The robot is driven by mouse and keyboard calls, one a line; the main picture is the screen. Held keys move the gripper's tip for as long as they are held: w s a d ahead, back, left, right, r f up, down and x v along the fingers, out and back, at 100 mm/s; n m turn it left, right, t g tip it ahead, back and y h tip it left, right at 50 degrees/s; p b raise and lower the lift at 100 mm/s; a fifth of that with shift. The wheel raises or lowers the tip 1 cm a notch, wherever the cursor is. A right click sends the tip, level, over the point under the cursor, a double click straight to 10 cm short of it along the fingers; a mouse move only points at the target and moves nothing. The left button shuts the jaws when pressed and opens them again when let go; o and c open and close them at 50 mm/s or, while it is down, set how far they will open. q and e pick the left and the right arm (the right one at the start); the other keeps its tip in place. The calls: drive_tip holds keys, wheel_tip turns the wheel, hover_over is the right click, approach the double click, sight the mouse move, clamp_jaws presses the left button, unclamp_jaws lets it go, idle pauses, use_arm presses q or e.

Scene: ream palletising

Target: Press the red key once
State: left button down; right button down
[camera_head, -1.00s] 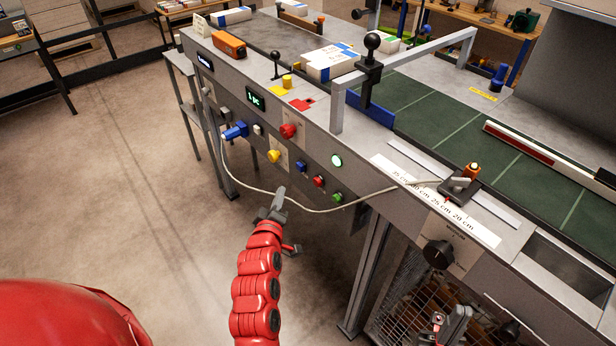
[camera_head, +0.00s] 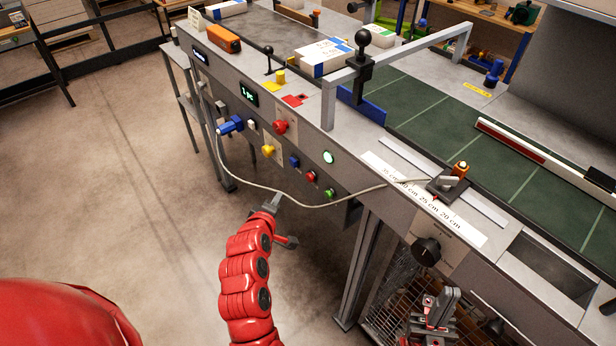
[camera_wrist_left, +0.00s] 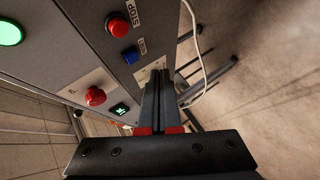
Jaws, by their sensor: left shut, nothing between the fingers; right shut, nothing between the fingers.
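A small red push button (camera_head: 311,176) sits on the machine's front panel between a blue button (camera_head: 294,161) and a green button (camera_head: 329,193). In the left wrist view a red button (camera_wrist_left: 118,27) beside the word STOP sits above a blue button (camera_wrist_left: 130,55). A larger red mushroom button (camera_head: 281,126) is further left on the panel; it also shows in the wrist view (camera_wrist_left: 95,96). My left gripper (camera_head: 278,199) is shut and empty, in front of and below the buttons, apart from them. Its closed fingers (camera_wrist_left: 158,80) point along the panel. My right gripper (camera_head: 447,296) is shut and empty at the lower right.
A pale cable (camera_head: 350,194) droops across the panel front, close to my left fingertips. A yellow knob (camera_head: 267,150), a blue plug (camera_head: 231,125) and a lit green-white button (camera_head: 328,157) are on the same panel. A wire basket (camera_head: 385,315) stands below the machine. The floor at left is clear.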

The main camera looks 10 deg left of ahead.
sight(310, 178)
use_arm(q)
drive_tip(key=w+d+p, duration=0.3)
drive_tip(key=w+d, duration=0.1)
drive_tip(key=w, duration=0.2)
drive_tip(key=shift+d, duration=0.3)
idle(1.8)
drive_tip(key=shift+w+d, duration=0.25)
drive_tip(key=shift+w+d, duration=0.3)
drive_tip(key=shift+w, duration=0.05)
idle(0.9)
drive_tip(key=shift+s+a+b, duration=0.35)
drive_tip(key=shift+s+a, duration=0.2)
drive_tip(key=shift+s, duration=0.1)
idle(0.3)
